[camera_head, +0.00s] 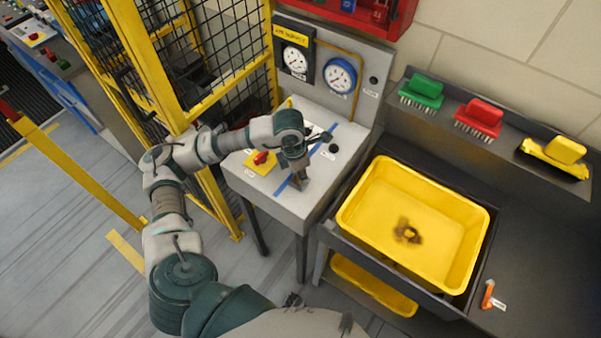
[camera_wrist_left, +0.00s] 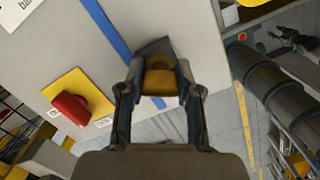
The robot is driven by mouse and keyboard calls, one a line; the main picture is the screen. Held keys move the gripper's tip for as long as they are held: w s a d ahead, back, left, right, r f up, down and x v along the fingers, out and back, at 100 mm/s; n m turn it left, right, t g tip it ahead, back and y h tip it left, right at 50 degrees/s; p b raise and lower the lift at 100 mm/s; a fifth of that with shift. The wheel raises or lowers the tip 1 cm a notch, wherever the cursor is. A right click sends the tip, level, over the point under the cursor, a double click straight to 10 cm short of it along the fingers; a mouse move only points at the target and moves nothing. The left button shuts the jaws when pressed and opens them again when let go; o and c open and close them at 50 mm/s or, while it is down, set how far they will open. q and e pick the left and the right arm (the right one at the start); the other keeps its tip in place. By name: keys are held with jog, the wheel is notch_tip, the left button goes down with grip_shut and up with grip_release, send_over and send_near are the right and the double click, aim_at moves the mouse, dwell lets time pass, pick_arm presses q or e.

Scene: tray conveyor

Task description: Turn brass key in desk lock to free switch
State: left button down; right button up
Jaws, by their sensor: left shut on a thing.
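My left gripper (camera_head: 297,184) is low over the right front part of the grey desk top (camera_head: 262,204). In the left wrist view, its fingers (camera_wrist_left: 160,82) are shut on the brass key (camera_wrist_left: 159,88), whose ring-shaped bow shows between the fingertips. The key's shaft and the lock are hidden. The red switch (camera_head: 261,157) sits on a yellow plate to the left of the gripper. The switch also shows in the left wrist view (camera_wrist_left: 72,108). A dark shape at the right edge of that view may be my right gripper (camera_wrist_left: 294,40); its fingers are unclear.
Two gauges (camera_head: 339,76) stand on the panel behind the desk. A yellow mesh cage (camera_head: 190,60) stands close on the left. A yellow tray (camera_head: 362,205) with a dark mark inside stands right. Green, red and yellow brushes (camera_head: 421,91) sit on the back ledge.

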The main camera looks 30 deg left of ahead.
pick_arm(q)
jog(key=shift+s+f, duration=0.2)
jog(key=shift+f, duration=0.1)
jog(key=shift+m+b, duration=0.4)
jog(key=shift+m, duration=0.1)
jog(key=shift+m+b, duration=0.45)
jog(key=shift+m, duration=0.55)
jog(key=shift+g, duration=0.3)
